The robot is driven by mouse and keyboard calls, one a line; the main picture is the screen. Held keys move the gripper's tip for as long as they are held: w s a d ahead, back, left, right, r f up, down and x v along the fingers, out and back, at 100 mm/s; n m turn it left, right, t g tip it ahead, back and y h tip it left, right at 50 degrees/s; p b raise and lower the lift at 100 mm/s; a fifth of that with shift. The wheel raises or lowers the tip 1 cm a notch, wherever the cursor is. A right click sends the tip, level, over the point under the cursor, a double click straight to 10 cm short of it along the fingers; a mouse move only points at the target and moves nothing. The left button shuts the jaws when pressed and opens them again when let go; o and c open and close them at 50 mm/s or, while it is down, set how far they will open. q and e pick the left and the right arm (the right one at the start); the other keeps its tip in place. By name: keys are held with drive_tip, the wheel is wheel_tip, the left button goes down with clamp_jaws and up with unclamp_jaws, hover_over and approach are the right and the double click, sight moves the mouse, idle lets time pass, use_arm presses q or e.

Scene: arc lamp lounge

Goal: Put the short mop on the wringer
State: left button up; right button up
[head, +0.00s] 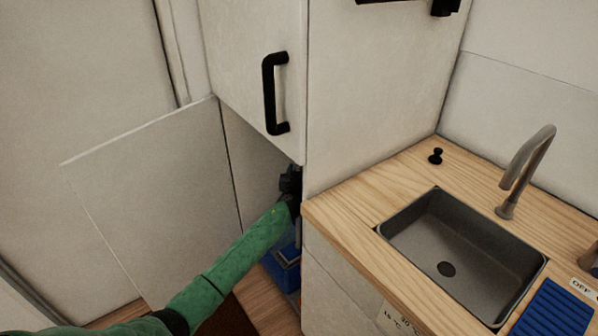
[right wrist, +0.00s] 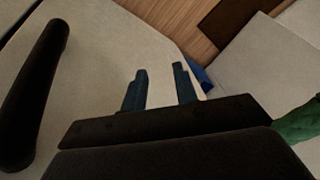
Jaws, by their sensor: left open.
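My left gripper (head: 291,182) is at the opening of the lower cabinet, beside the edge of the tall cabinet; its fingers are dark and partly hidden, and I see nothing held in it. A blue object (head: 287,267), perhaps the wringer or its bucket, stands low at the cabinet opening, partly hidden behind my green left arm. A bit of blue also shows in the right wrist view (right wrist: 203,78). I cannot make out the short mop. My right gripper (right wrist: 160,72) has its two fingers apart with nothing between them, in front of a pale cabinet panel.
The lower cabinet door (head: 150,195) stands open at the left. The upper door has a black handle (head: 270,93), which is close to the right gripper (right wrist: 35,90). A wooden counter (head: 345,205) with a sink (head: 450,255), tap (head: 527,170) and blue ribbed mat (head: 553,312) is at the right.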

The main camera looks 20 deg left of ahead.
drive_tip(key=shift+d+r, duration=0.1)
drive_tip(key=shift+r, duration=0.05)
use_arm(q)
drive_tip(key=s+d+b, duration=0.1)
drive_tip(key=s, duration=1.1)
drive_tip(key=shift+d+b, duration=0.25)
drive_tip(key=shift+b, duration=0.05)
use_arm(e)
drive_tip(key=shift+w+a+f+y, duration=0.15)
drive_tip(key=shift+a+f, duration=0.45)
drive_tip(key=shift+a, duration=0.05)
drive_tip(key=shift+w+a+f+y, duration=0.1)
drive_tip(key=shift+a+f+y, duration=0.05)
drive_tip(key=shift+a+f, duration=0.45)
use_arm(q)
drive_tip(key=shift+r, duration=0.1)
use_arm(e)
drive_tip(key=shift+d, duration=0.1)
